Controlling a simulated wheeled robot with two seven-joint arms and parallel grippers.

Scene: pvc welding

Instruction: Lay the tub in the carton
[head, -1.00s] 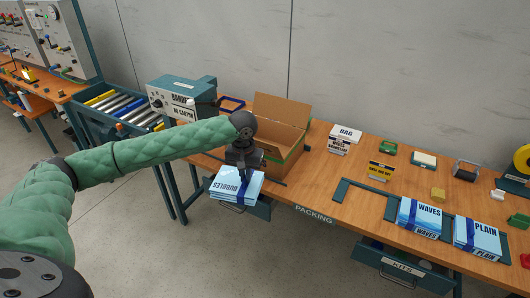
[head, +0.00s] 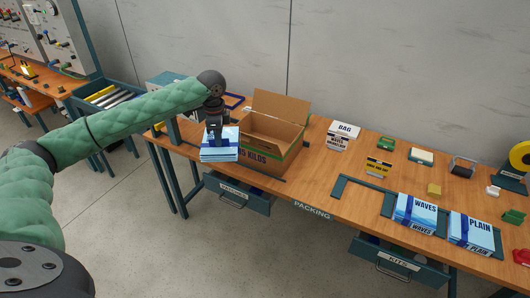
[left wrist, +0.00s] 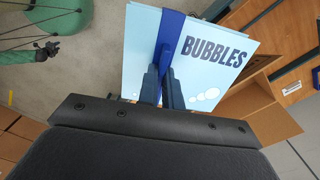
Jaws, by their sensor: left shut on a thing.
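My left gripper (head: 217,126) is shut on a pale blue-and-white bundle (head: 220,151) with a dark blue band. The bundle hangs level at the left front of the carton, apart from its opening. In the left wrist view the bundle (left wrist: 212,70) reads BUBBLES and the gripper's fingers (left wrist: 163,82) grip it at the blue band. The brown carton (head: 262,165) stands on the bench with its back flap up, its inside seen as empty where visible. No thing is labelled tub; a small clear dark-edged box (head: 463,166) stands at the right. My right gripper is out of view.
The orange bench (head: 315,180) holds a WAVES bundle (head: 416,211) and a PLAIN bundle (head: 474,231) at the right front. A white BAG stack (head: 342,134) stands right of the carton. An open drawer (head: 238,193) juts out below the carton.

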